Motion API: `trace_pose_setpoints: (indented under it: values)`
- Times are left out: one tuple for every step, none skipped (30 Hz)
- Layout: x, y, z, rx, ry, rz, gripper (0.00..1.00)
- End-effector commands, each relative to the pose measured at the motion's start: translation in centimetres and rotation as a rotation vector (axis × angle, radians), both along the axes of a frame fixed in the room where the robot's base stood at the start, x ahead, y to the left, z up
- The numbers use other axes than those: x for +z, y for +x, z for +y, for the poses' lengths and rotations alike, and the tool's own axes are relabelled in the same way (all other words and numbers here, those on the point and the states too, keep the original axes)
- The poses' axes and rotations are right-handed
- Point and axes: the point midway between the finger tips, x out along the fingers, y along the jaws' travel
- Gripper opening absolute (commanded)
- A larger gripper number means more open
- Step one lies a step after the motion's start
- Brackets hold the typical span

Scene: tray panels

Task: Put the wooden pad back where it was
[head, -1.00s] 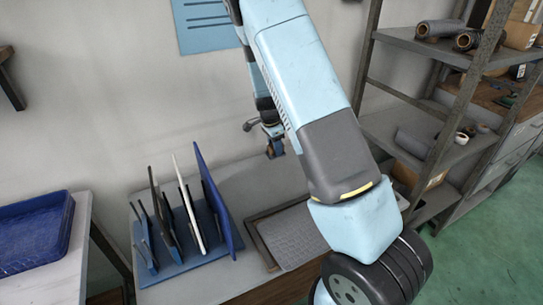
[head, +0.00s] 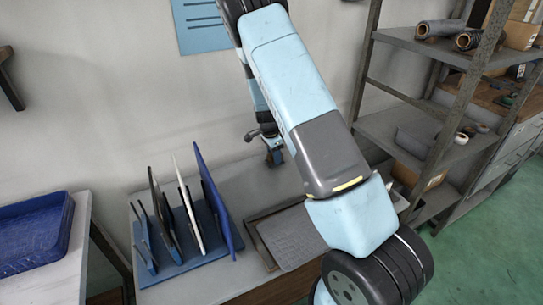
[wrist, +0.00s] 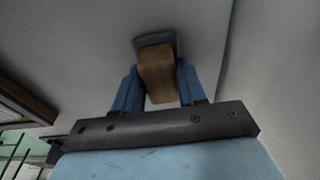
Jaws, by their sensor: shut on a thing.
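The wooden pad (wrist: 157,74) is a small brown block between the blue fingers of my gripper (wrist: 158,88) in the wrist view. My gripper is shut on it. A grey-blue piece (wrist: 155,42) shows just beyond the pad; I cannot tell whether they touch. In the head view my gripper (head: 273,155) is small, over the back of the grey bench near the wall, and the pad in it is too small to make out.
A blue rack (head: 185,265) with upright dark, white and blue panels stands left on the bench (head: 245,185). A brown-edged tray (head: 262,247) with a grey textured sheet lies right of it, partly behind my arm. A blue crate (head: 35,235) is far left; metal shelves (head: 410,85) stand right.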

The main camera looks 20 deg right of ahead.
Motion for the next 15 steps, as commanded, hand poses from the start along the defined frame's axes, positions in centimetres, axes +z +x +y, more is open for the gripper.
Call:
trace_pose_setpoints:
  values:
    - [-0.13,-0.01,0.0,0.0,0.0,0.001,0.12]
    - [-0.1,-0.01,0.0,0.0,0.0,0.0,0.43]
    - [-0.09,-0.01,0.0,0.0,0.0,0.0,0.47]
    - [-0.09,-0.01,0.0,0.0,0.0,0.0,0.5]
    - [-0.09,-0.01,0.0,0.0,0.0,0.0,0.53]
    - [-0.08,-0.01,0.02,0.0,0.0,0.0,0.57]
    - [-0.08,-0.01,0.01,0.0,0.0,0.0,0.59]
    - [-0.08,-0.01,0.01,0.0,0.0,0.0,0.62]
    - [-0.08,-0.01,0.01,0.0,0.0,0.0,0.66]
    - [-0.08,0.0,0.01,0.0,0.0,0.0,0.66]
    - [-0.08,0.0,0.01,0.0,0.0,0.0,0.66]
    - [-0.08,0.0,0.01,0.0,0.0,0.0,0.66]
    - [-0.08,0.0,0.01,0.0,0.0,0.0,0.66]
    - [-0.08,-0.01,0.01,0.0,0.0,0.0,0.66]
    - [-0.06,0.0,0.01,0.0,0.0,0.0,0.66]
